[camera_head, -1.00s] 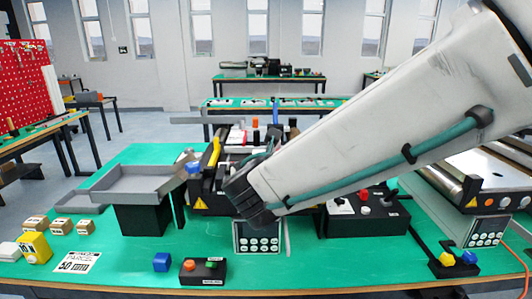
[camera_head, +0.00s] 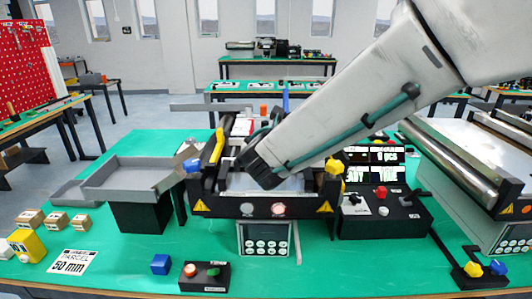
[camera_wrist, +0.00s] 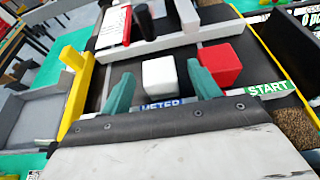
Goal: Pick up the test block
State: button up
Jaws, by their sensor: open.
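A white cube (camera_wrist: 160,77) and a red block (camera_wrist: 220,63) sit on the dark belt of the mini conveyor in the wrist view. No readable mark shows which one is the test block. My gripper (camera_wrist: 161,70) is open, with its two teal fingers on either side of the white cube. The right finger stands between the white cube and the red block. I cannot tell whether the fingers touch the cube. In the head view my arm's end hangs over the conveyor (camera_head: 266,210) and hides the blocks and fingers.
A yellow bar (camera_wrist: 76,100) stands left of the fingers, and a grey rail (camera_wrist: 165,42) crosses beyond the blocks. A grey tray (camera_head: 135,178) stands left of the conveyor. A black control box (camera_head: 380,215) is at right. A blue cube (camera_head: 161,264) lies at the front.

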jog(key=shift+x, duration=1.05)
jog(key=shift+s, duration=0.1)
jog(key=c, duration=1.1)
jog(key=shift+a, duration=0.1)
